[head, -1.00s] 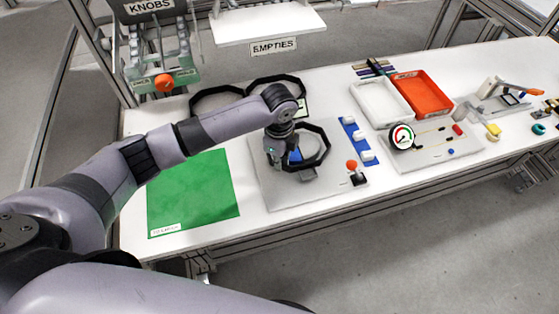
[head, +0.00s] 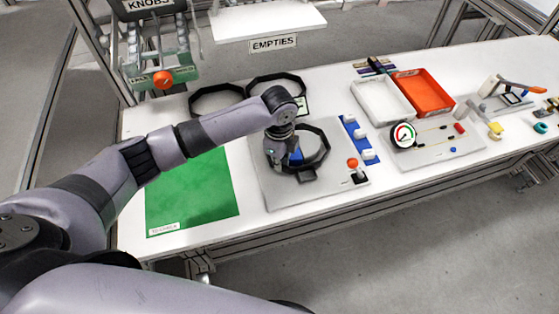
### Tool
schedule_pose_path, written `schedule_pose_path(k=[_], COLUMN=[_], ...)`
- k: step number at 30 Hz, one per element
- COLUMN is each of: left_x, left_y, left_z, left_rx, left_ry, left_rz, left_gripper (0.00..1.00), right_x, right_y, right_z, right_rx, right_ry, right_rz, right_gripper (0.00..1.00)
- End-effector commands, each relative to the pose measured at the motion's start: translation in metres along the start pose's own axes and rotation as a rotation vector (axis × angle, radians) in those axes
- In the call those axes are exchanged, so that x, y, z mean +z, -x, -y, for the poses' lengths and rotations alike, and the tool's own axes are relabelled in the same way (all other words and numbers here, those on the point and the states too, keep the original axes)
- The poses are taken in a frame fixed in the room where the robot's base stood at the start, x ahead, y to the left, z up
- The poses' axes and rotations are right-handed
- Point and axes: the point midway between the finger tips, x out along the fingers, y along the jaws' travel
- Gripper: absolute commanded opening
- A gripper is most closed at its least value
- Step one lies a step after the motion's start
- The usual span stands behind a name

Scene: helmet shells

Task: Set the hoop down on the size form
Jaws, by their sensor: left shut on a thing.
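My left gripper (head: 277,160) is shut on the left side of a black, many-sided hoop (head: 325,148). The hoop is over the grey plate (head: 285,195) near the middle of the table. The size form is mostly hidden by the hoop and gripper; a bit of blue (head: 296,155) shows inside the hoop. I cannot tell whether the hoop touches the plate or hangs just above it. Two more black hoops lie at the back of the table, one on the left (head: 215,97) and one on the right (head: 276,84). My right gripper is not in view.
A green mat (head: 190,195) lies to the left. A blue strip with white blocks (head: 360,133) and an orange-knobbed lever (head: 353,164) are at the plate's right. White (head: 383,116) and orange (head: 430,104) trays and a round gauge (head: 403,135) stand further right.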

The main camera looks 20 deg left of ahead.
Motion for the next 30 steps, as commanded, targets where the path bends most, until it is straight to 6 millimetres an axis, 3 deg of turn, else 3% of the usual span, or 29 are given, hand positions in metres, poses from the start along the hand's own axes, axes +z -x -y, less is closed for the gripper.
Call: schedule_pose_path(k=[12,23,30], left_x=[0.0,0.0,0.0], left_y=[-0.001,0.002,0.036], left_z=[0.001,0.002,0.002], left_rx=[-0.002,-0.006,-0.009], left_ry=[0.0,0.0,0.0], left_rz=[0.0,-0.001,-0.002], left_gripper=[0.3,0.3,0.3], right_x=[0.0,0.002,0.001], right_y=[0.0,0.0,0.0], right_z=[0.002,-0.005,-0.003], right_rx=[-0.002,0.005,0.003], right_ry=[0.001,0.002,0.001], right_rz=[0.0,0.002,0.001], right_gripper=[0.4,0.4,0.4])
